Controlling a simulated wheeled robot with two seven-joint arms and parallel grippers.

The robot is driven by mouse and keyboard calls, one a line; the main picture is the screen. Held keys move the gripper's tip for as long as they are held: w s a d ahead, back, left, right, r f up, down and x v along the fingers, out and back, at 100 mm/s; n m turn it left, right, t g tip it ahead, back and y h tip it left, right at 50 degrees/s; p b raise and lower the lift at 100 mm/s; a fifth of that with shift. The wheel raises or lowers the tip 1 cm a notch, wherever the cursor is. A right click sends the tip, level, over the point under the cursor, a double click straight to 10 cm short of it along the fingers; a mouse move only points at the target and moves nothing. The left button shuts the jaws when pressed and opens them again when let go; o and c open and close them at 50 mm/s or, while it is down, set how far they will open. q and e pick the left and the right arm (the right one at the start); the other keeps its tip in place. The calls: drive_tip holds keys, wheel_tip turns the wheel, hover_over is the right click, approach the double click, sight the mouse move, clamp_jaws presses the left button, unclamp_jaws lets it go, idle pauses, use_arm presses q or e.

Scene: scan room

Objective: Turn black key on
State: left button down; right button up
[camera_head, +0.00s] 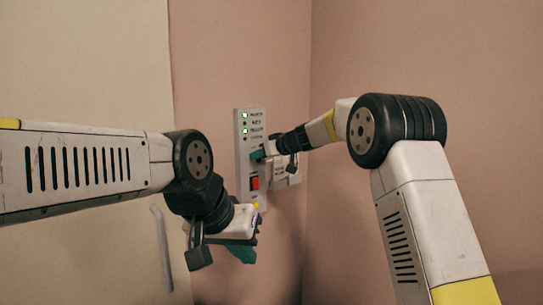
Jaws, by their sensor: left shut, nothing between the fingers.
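A narrow light-grey control panel (241,170) is mounted on the pinkish wall. It has a column of small indicator lights with labels at its top and a red switch (254,183) lower down. I cannot make out the black key; my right gripper covers part of the panel's middle. My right gripper (258,155) reaches in from the right, its teal fingertips at the panel just below the lights; whether they touch or hold anything is too small to tell. My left gripper (243,253) is below the panel, shut and empty, its teal fingers pointing down to the right.
A small yellow part (256,205) shows low on the panel, close above my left gripper. A pale curved handle-like bar (162,248) stands on the beige surface (90,80) at left. The wall right of the panel is bare, with a corner near it.

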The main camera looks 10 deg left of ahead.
drive_tip(key=shift+c, duration=0.2)
clamp_jaws()
drive_tip(key=shift+d, duration=0.1)
drive_tip(key=m+g+y, duration=0.1)
drive_tip(key=m+y, duration=0.1)
drive_tip(key=m, duration=0.2)
drive_tip(key=w+f+m+g+y, duration=0.1)
drive_tip(key=m+y, duration=0.1)
drive_tip(key=m, duration=0.2)
drive_tip(key=d+f+m+g+y, duration=0.1)
drive_tip(key=m+y, duration=0.1)
drive_tip(key=m, duration=0.3)
drive_tip(key=shift+w+d+g, duration=0.1)
drive_tip(key=shift+w+g, duration=0.15)
drive_tip(key=shift+g, duration=0.15)
drive_tip(key=shift+m+y, duration=0.3)
idle(0.5)
